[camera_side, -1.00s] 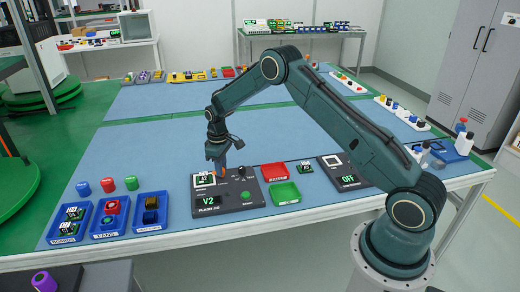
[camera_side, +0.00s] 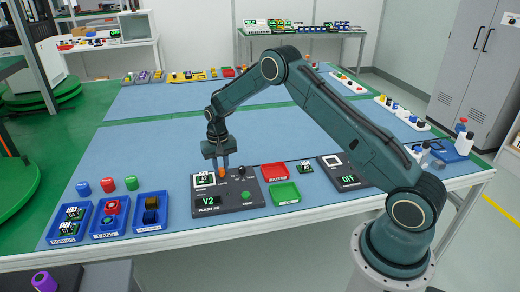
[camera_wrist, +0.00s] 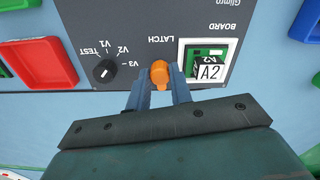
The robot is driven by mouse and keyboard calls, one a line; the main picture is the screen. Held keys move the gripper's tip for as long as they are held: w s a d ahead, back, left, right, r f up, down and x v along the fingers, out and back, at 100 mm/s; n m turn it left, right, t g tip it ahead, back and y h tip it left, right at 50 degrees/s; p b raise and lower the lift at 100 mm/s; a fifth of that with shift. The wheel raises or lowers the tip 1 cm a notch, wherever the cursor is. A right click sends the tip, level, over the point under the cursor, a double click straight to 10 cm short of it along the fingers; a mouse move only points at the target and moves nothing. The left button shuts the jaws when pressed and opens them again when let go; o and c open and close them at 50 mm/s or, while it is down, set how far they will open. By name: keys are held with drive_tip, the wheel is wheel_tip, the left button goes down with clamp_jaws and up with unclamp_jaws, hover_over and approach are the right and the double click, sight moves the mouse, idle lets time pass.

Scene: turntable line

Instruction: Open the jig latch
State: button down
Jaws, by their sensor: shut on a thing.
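The flash jig (camera_side: 235,205) is a dark grey panel on the near part of the table, with a "V2" display. Its orange latch (camera_wrist: 159,72) is a small knob labelled LATCH in the wrist view, and it also shows in the side view (camera_side: 222,173). My gripper (camera_wrist: 160,85) is at the latch from above, with its two blue-grey fingers closed on either side of it. A board marked A2 (camera_wrist: 207,70) sits in the white-framed BOARD slot beside the latch. The fingers hide part of the latch.
A black selector knob (camera_wrist: 104,70) is on the other side of the latch. A red tray (camera_side: 274,171) and a green tray (camera_side: 285,192) lie right of the jig. Blue bins (camera_side: 151,225) stand to the left. An OFF unit (camera_side: 345,172) lies farther right.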

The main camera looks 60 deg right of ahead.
sight(221, 169)
drive_tip(key=shift+m, duration=0.3)
drive_tip(key=c, duration=1.3)
unclamp_jaws()
drive_tip(key=shift+o, duration=0.2)
wheel_tip(221, 169, up, 14)
